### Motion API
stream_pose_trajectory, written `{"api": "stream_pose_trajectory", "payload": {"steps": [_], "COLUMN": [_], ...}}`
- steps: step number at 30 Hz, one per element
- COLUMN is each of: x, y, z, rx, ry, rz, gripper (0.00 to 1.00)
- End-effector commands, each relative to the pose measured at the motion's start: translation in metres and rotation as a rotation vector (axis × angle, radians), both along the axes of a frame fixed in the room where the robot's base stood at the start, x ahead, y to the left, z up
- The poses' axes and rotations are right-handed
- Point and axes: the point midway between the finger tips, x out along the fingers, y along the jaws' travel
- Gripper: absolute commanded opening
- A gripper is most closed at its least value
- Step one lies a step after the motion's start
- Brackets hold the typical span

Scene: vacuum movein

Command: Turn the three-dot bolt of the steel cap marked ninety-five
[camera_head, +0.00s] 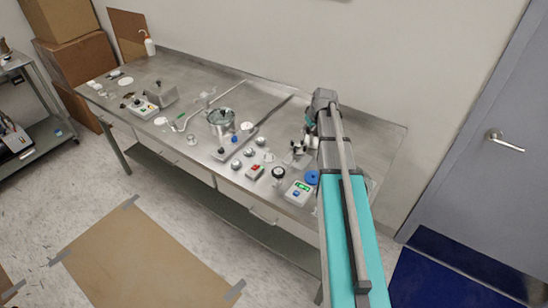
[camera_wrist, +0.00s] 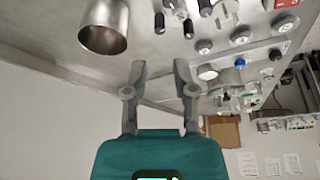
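My gripper (camera_wrist: 159,78) is open in the wrist view, its two fingers apart with nothing between them. The wrist view is turned over, with the bench top above. Several small round steel pieces that look like caps stand on the bench, among them one steel cap (camera_head: 250,152) in the head view and one steel cap (camera_wrist: 205,46) in the wrist view. They are too small for me to read ninety-five or to make out a three-dot bolt. My gripper is apart from them. In the head view my arm largely hides my gripper.
A steel cup (camera_wrist: 105,27) is close to my gripper. A blue-grey door (camera_head: 490,140) is at the right.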

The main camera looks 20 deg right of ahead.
Motion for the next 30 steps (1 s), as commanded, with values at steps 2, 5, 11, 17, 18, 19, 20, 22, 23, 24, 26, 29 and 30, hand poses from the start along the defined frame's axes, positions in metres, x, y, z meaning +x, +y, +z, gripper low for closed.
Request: {"api": "stream_pose_trajectory", "payload": {"steps": [2,5,11,17,18,19,20,22,23,24,26,29,30], "x": [-0.004,-0.007,-0.014,-0.021,-0.024,-0.026,-0.028,-0.033,-0.035,-0.037,-0.041,-0.048,-0.051], "y": [0.000,-0.001,-0.003,-0.004,0.005,0.009,0.013,0.022,0.026,0.030,0.038,0.050,0.055], "z": [0.012,0.020,0.037,0.053,0.047,0.047,0.046,0.045,0.045,0.045,0.044,0.044,0.043], "rx": [0.000,0.000,0.000,0.000,0.003,0.005,0.006,0.010,0.010,0.012,0.014,0.018,0.020], "ry": [0.000,0.000,0.000,0.000,0.008,0.013,0.018,0.031,0.036,0.043,0.052,0.070,0.078], "rz": [-0.001,-0.001,-0.001,-0.001,-0.002,-0.004,-0.005,-0.011,-0.014,-0.018,-0.022,-0.031,-0.035], "gripper": [0.35,0.35,0.35,0.35,0.35,0.35,0.35,0.35,0.35,0.35,0.35,0.35,0.35]}}
